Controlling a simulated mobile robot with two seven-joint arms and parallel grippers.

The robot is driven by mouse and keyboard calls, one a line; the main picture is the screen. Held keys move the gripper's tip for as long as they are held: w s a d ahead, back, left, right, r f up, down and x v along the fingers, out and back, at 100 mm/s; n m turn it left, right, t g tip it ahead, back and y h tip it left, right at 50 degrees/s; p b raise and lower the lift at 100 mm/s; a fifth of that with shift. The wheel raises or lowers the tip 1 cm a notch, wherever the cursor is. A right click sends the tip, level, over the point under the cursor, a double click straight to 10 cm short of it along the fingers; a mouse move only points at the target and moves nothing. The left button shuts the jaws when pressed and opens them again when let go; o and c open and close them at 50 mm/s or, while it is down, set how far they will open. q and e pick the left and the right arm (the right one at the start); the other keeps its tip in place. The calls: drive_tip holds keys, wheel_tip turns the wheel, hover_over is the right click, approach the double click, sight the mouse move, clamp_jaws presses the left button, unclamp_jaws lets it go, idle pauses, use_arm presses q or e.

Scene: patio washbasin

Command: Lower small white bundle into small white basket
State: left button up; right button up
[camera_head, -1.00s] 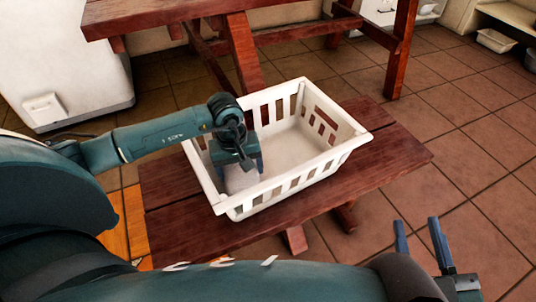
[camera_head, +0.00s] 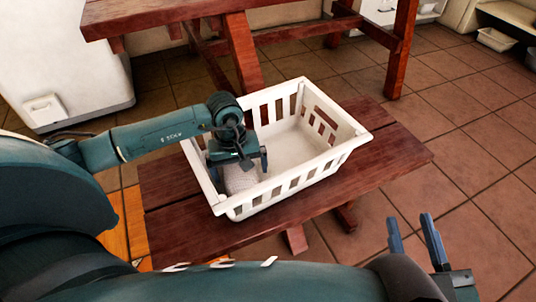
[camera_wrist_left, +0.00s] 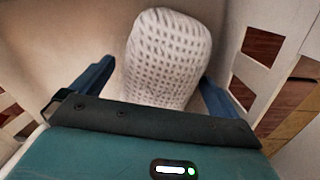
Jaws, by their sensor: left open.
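The white basket (camera_head: 345,150) with slotted sides stands on a dark red wooden bench. The small white bundle (camera_head: 240,181) lies inside it, near the left end. In the left wrist view the bundle (camera_wrist_left: 168,60) looks rounded, with a woven grid texture. My left gripper (camera_head: 237,170) is inside the basket, just above the bundle. Its jaws are open, with one blue finger on each side of the bundle and gaps visible between them. The gripper partly hides the bundle in the head view. My right gripper (camera_head: 409,236) is open and empty, off the bench at the lower right.
The wooden bench (camera_head: 400,160) has bare planks around the basket. A larger red wooden table (camera_head: 150,16) stands behind. A white cabinet (camera_head: 65,60) is at the back left. Tiled floor lies open at the right.

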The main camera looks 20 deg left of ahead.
use_arm(q)
wheel_tip(320, 180, up, 13)
drive_tip(key=a+p, duration=0.1)
drive_tip(key=p, duration=0.2)
drive_tip(key=shift+s, duration=0.25)
use_arm(e)
drive_tip(key=shift+s+d+r+n+h, duration=0.1)
drive_tip(key=shift+d+r+n+h, duration=0.3)
drive_tip(key=shift+d, duration=0.05)
